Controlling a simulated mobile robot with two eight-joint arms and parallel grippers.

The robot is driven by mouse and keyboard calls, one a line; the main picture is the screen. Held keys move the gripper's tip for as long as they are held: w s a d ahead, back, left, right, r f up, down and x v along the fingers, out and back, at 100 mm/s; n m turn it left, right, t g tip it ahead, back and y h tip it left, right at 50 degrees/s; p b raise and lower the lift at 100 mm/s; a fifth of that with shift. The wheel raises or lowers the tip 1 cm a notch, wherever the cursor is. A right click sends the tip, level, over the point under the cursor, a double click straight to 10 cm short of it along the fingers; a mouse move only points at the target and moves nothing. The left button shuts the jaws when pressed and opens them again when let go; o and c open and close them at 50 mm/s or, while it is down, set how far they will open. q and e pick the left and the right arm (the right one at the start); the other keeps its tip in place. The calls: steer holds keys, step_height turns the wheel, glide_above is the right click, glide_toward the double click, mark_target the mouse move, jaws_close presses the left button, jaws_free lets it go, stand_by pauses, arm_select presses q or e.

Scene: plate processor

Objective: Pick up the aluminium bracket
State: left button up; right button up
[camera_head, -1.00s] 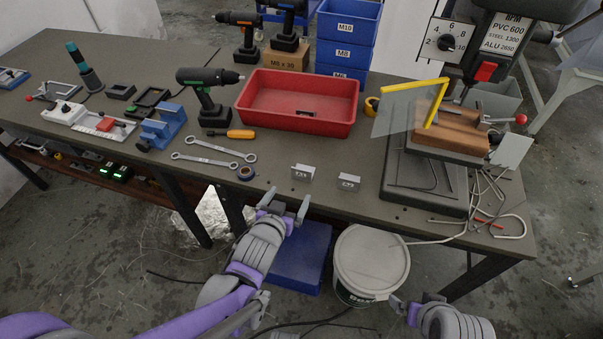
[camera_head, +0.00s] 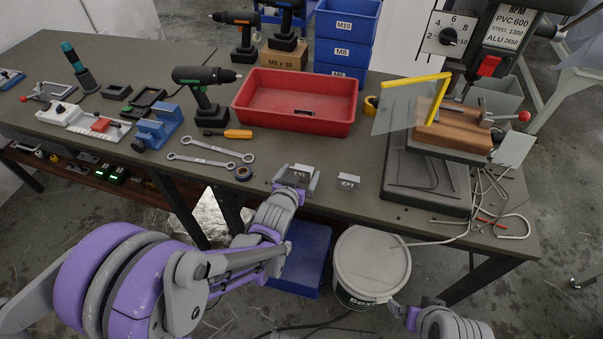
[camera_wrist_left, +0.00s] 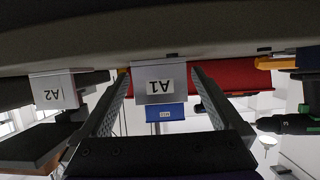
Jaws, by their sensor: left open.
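A small grey metal bracket labelled A1 (camera_head: 302,172) stands near the front edge of the bench. In the left wrist view, which is upside down, the A1 bracket (camera_wrist_left: 153,82) shows between the two fingers. My left gripper (camera_head: 296,182) is open, with one finger on either side of the A1 bracket. I cannot tell whether the fingers touch it. My right gripper (camera_head: 412,309) is low at the right, below the bench edge, partly seen.
A red tray (camera_head: 296,122) lies behind the brackets. A drill press base (camera_head: 425,190) with a clamped wood block stands to the right. A white bucket (camera_head: 370,262) sits below the bench.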

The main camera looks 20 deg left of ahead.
arm_select(q)
steer(key=shift+c, duration=0.2)
steer(key=c, duration=1.4)
